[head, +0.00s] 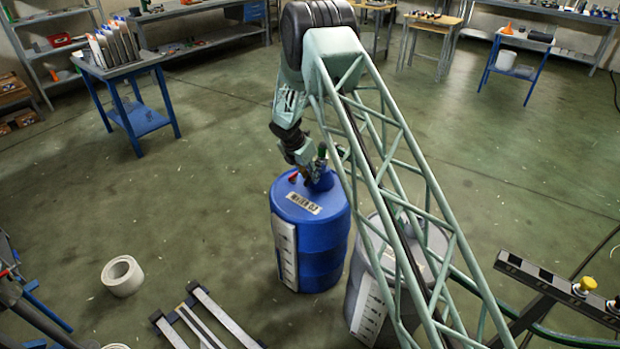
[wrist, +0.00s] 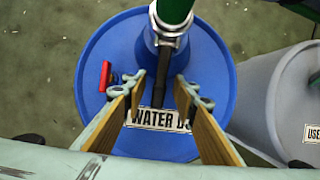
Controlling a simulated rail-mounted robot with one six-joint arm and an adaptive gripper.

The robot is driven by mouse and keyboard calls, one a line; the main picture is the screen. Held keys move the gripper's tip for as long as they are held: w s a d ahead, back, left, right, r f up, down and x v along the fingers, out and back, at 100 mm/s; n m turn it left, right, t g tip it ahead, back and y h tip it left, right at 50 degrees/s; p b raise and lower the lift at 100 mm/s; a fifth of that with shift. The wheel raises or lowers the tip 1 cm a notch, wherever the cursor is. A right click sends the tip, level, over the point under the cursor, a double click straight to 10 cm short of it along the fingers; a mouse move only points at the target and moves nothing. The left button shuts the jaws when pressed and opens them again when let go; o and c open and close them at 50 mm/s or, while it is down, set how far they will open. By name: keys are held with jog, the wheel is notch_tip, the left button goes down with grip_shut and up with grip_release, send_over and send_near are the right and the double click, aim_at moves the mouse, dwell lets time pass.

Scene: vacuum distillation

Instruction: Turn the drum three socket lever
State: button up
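The blue drum (head: 322,245) stands upright with a label reading "WATER" and a partly covered end (wrist: 160,118) on its lid. A blue socket (wrist: 164,30) with a metal collar and green hose (wrist: 170,8) rises from the lid. A dark lever (wrist: 162,75) extends from the socket toward the label. My gripper (wrist: 160,84) is over the lid, with its fingers apart on either side of the lever and visible gaps. In the head view my gripper (head: 304,166) is just above the drum top, partly hidden by my arm. A red handle (wrist: 105,76) lies left of the fingers.
A grey drum (head: 365,285) stands close on the right, and its lid (wrist: 285,85) shows in the wrist view. A blue table (head: 125,75) stands at back left. Open floor surrounds the drum's left side.

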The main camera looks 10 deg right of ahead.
jog(key=shift+w+d+f, duration=0.1)
jog(key=shift+f, duration=0.1)
grip_shut()
dwell(0.3)
